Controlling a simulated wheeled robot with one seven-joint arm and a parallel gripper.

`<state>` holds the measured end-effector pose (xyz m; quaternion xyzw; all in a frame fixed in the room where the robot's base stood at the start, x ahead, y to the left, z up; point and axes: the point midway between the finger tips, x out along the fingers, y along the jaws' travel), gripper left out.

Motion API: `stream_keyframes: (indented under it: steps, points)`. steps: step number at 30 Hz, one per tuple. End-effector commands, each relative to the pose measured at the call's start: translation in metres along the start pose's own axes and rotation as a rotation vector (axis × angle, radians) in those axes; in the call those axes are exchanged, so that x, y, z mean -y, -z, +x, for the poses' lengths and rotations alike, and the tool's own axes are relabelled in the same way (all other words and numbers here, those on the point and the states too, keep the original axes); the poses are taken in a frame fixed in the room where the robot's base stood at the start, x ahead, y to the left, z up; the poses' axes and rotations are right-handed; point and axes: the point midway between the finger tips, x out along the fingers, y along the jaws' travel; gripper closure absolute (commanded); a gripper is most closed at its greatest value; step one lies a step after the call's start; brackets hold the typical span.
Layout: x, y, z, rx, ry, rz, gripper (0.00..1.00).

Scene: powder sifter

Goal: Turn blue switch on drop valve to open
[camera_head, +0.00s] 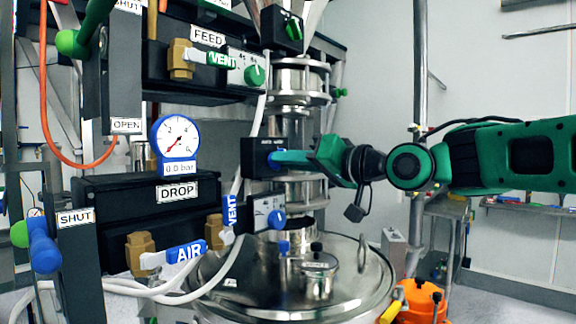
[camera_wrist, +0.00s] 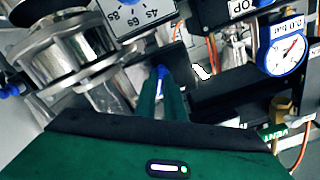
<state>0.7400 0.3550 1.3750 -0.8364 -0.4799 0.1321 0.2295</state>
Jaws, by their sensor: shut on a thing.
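The blue switch (camera_head: 287,157) sticks out of a black box (camera_head: 256,153) marked with small white lettering, on the steel sifter column. My gripper (camera_head: 312,158) reaches it from the right and is shut on it. In the wrist view, the green fingers (camera_wrist: 163,88) are close together with a bit of the blue switch (camera_wrist: 161,71) showing at their tips. The fingers hide most of the switch there, so its exact setting is hard to read. The DROP label (camera_head: 177,192) is on a black unit to the left.
A blue-rimmed gauge (camera_head: 175,140) stands left of the box. A timer box with a blue knob (camera_head: 270,213) sits just below. A blue AIR valve handle (camera_head: 187,252) and white hoses are lower left. A steel vessel lid (camera_head: 330,300) lies beneath; the right side is fairly open.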

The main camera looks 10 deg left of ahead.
Motion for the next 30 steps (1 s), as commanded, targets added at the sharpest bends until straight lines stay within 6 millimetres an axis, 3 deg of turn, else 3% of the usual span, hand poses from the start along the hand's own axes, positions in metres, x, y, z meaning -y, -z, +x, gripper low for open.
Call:
stream_keyframes:
  steps: [1, 11, 12, 14, 24, 30]
  points:
    - [-0.005, 0.007, -0.002, -0.015, -0.011, -0.001, 1.00]
    - [-0.006, 0.007, -0.002, -0.015, -0.012, 0.000, 1.00]
    - [-0.006, 0.007, -0.002, -0.015, -0.012, 0.000, 0.84]
    - [-0.006, 0.007, -0.002, -0.014, -0.012, 0.001, 0.72]
    - [-0.003, 0.003, -0.004, -0.006, -0.006, 0.002, 0.72]
    - [-0.003, 0.003, -0.027, -0.006, -0.007, 0.002, 0.72]
